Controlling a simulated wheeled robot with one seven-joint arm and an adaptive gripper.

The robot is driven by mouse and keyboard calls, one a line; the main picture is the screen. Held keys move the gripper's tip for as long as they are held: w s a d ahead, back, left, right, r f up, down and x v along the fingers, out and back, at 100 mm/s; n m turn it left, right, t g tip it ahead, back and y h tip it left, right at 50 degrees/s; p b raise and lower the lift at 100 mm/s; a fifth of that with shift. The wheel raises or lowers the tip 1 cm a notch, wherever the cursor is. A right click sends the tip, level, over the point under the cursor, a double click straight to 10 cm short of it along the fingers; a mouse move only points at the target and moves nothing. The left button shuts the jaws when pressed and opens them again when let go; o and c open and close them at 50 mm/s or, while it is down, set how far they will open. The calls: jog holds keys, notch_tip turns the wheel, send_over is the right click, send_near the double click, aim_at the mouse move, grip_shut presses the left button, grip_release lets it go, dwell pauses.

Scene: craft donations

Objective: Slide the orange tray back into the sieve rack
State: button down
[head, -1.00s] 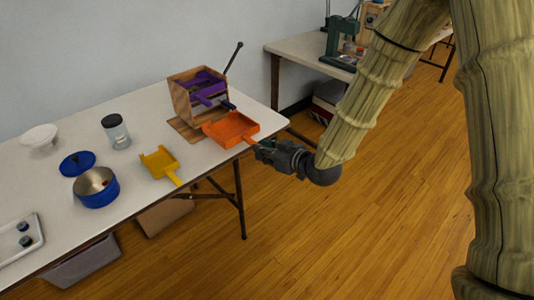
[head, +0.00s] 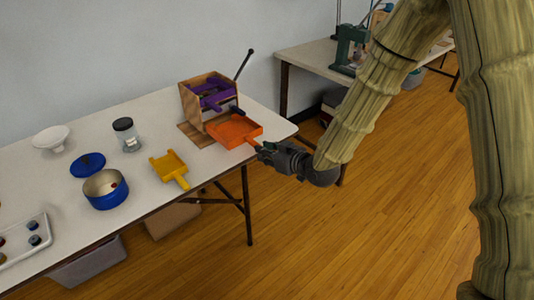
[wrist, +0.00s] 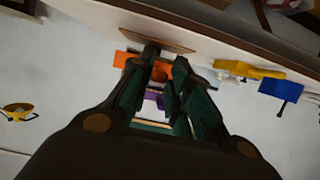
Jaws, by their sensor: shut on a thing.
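The orange tray (head: 234,130) lies flat at the front of the wooden sieve rack (head: 192,106), its far edge close against the rack's lower part. I cannot tell whether that edge is inside. A purple tray (head: 210,90) sits in the rack above it. My gripper (head: 264,150) is shut on the orange tray's handle, at the table's front edge. In the wrist view the orange tray (wrist: 154,72) shows between and beside my fingers (wrist: 160,58), which hide part of it.
A yellow tray (head: 169,167), blue pot (head: 108,197), blue lid (head: 88,165), jar (head: 127,136) and white bowl (head: 52,138) stand left of the rack. A dark rod (head: 244,64) rises behind the rack. The table (head: 140,205) is clear around the yellow tray.

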aim_at(247, 138)
jog(key=shift+w+a, duration=0.1)
jog(key=shift+w, duration=0.1)
dwell(0.6)
jog(key=shift+w+a, duration=0.8)
jog(key=shift+w, duration=0.25)
jog(key=shift+w+a, duration=0.1)
jog(key=shift+w, duration=0.1)
jog(key=shift+w+a+f, duration=0.1)
jog(key=shift+w+a, duration=0.35)
jog(key=shift+w, duration=0.2)
jog(key=shift+w+a, duration=0.45)
jog(key=shift+w, duration=0.15)
jog(key=shift+w+a, duration=0.1)
jog(key=shift+w+a, duration=0.5)
jog(key=shift+w, duration=0.15)
jog(key=shift+w+a, duration=0.45)
jog(key=shift+w, duration=0.2)
dwell(0.5)
